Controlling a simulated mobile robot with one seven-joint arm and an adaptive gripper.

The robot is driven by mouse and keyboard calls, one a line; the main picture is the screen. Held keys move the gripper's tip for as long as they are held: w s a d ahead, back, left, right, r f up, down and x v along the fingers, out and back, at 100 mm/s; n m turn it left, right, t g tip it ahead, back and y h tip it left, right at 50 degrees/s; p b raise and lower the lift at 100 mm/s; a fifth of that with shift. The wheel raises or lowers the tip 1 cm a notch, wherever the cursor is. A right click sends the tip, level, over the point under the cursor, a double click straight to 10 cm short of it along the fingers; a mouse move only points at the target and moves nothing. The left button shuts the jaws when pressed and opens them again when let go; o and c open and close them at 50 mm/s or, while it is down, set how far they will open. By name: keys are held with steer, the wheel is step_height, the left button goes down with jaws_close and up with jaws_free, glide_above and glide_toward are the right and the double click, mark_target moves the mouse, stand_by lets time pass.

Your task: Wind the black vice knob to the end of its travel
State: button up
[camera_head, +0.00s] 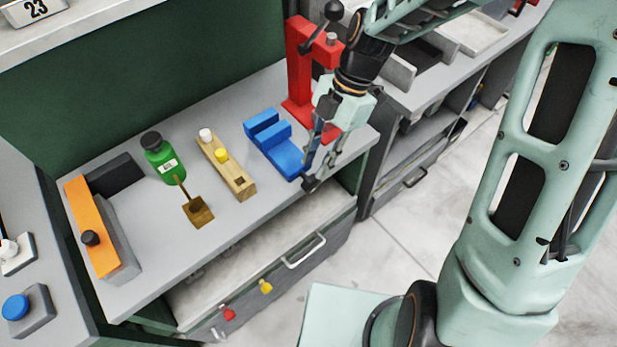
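A blue vice (272,148) with two raised jaws and a gap between them sits at the right part of the grey workbench. My gripper (311,180) points down at the vice's front right end, close to the bench's front edge. Its fingers come down to a small dark shape there. I cannot tell whether that dark shape is the black vice knob or only the fingertips. The fingers cover that end of the vice, so contact and finger opening are unclear.
A red press (299,70) with a black-knobbed lever stands close behind my gripper.

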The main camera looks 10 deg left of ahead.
mark_target(309, 180)
steer(key=x, duration=0.6)
steer(key=shift+s+a+f, duration=0.15)
steer(key=shift+f, duration=0.1)
jaws_close()
